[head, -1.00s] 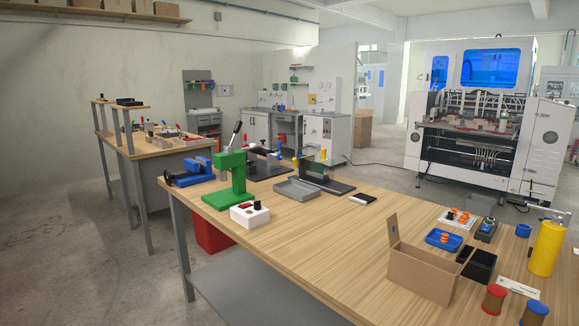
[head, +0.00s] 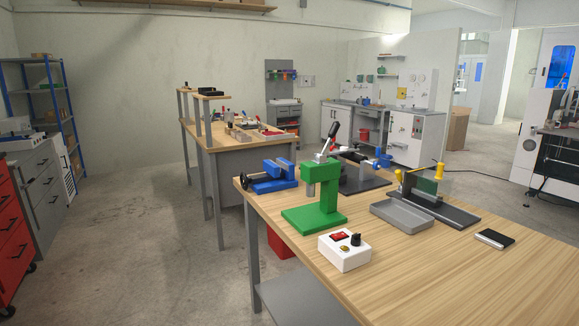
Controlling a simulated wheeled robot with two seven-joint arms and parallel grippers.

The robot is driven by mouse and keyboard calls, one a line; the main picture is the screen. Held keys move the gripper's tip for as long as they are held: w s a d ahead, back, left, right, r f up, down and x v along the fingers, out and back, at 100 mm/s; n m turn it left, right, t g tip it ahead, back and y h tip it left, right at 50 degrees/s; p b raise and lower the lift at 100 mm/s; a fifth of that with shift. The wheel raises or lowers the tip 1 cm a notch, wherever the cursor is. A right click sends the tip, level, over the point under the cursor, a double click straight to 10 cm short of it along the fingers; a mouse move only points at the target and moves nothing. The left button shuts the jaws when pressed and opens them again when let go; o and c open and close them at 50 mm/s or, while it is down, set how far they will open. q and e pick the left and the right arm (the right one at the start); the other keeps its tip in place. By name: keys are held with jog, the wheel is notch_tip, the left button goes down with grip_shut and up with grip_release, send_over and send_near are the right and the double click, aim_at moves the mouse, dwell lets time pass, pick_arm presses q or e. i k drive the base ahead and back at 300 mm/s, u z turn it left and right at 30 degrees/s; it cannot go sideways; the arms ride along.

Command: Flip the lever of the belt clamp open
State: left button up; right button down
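I cannot make out a belt clamp for certain in the head view. The rigid box former (head: 549,120) shows only in part at the right edge, white with a blue window, and no clamp lever can be told on it. On the wooden bench, a green press (head: 327,190) has a raised lever with a black handle (head: 334,130). Behind it, a dark fixture (head: 362,176) has a blue knob. A dark-based fixture with yellow knobs (head: 428,194) stands to the right. Neither of my grippers is in view.
A second bench (head: 235,146) stands behind. Red drawers (head: 10,240) and blue shelving (head: 42,110) stand left. Open floor (head: 150,250) lies between.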

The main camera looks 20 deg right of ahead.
aim_at(398, 172)
jog(key=u, duration=0.4)
jog(key=i, duration=2)
jog(key=z, duration=0.85)
jog(key=i, duration=1.15)
jog(key=z, duration=1.2)
